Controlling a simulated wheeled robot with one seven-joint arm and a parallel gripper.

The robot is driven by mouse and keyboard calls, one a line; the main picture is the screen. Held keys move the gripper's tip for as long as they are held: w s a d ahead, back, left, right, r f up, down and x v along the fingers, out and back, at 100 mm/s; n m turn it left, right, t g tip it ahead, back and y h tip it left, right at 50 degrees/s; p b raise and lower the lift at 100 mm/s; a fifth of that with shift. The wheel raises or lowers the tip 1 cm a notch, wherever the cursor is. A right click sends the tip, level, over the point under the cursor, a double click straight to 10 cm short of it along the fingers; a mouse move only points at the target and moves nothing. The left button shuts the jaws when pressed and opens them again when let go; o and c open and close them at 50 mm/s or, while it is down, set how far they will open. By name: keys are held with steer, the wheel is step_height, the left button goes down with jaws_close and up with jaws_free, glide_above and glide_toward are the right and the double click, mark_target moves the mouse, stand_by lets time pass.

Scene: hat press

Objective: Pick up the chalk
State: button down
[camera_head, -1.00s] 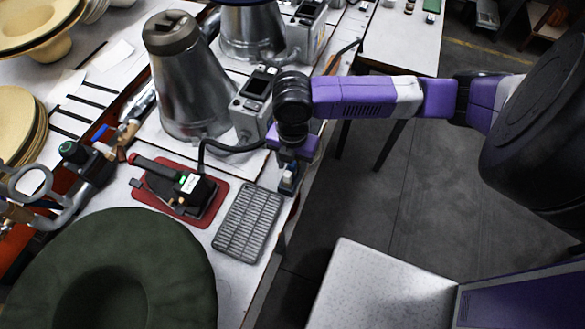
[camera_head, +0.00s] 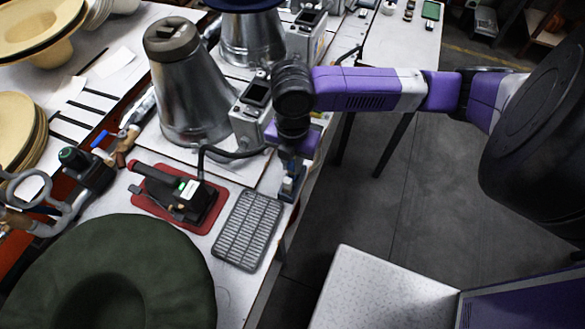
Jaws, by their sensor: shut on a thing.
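My gripper (camera_head: 290,188) points down at the right edge of the white worktable, just right of the top of the grey slotted rest. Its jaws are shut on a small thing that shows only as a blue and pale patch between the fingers. I take it for the chalk, but its shape is too small and too covered by the fingers to make out. I cannot tell whether it touches the table. No other piece of chalk can be made out.
A black iron (camera_head: 184,195) lies on a red mat (camera_head: 148,203), left of the grey slotted rest (camera_head: 247,229). A green felt hat (camera_head: 178,250) fills the lower left. A metal cone (camera_head: 190,95) stands behind.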

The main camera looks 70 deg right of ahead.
step_height(320, 180, up, 16)
steer(key=shift+r, duration=0.15)
stand_by(1.4)
